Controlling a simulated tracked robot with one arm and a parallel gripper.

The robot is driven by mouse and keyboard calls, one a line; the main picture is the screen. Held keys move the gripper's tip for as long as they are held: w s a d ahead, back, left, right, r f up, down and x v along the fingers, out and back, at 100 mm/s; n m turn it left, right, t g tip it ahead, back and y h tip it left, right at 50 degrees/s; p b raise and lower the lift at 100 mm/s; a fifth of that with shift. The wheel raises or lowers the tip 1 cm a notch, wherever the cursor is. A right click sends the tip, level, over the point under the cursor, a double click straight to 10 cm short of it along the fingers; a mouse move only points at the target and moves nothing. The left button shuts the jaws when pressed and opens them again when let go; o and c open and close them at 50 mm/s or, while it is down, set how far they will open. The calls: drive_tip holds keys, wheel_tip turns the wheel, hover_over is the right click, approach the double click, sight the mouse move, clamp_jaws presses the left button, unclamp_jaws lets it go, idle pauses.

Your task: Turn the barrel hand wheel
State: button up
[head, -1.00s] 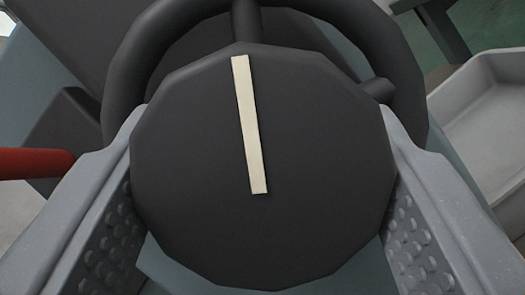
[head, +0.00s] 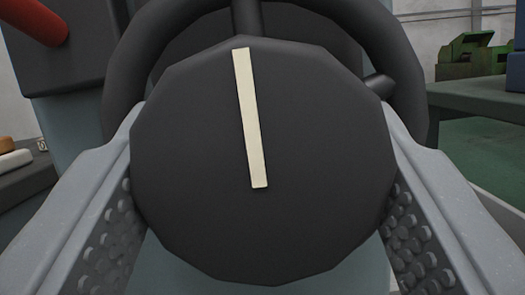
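The barrel hand wheel (head: 405,60) is a dark ring with spokes, seen behind a large dark faceted round hub (head: 190,170). The hub fills the middle of the head view. A cream stripe (head: 250,118) runs down its face from near the top edge to the middle, its top leaning slightly left. My gripper (head: 262,190) has one grey finger on each side of the hub, both against its rim. The studded inner pads show low at left and right. The lower part of the ring is hidden by the hub and fingers.
A red handle (head: 32,20) sticks out from a dark block (head: 70,55) at upper left. A grey-blue machine body (head: 70,125) stands behind. At right are a dark table (head: 480,100) and a green machine part (head: 470,55). Small items lie on a left surface.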

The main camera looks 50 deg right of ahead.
drive_tip(key=shift+f, duration=0.15)
drive_tip(key=o, duration=1)
drive_tip(key=v, duration=1.3)
drive_tip(key=shift+s+a+f, duration=0.25)
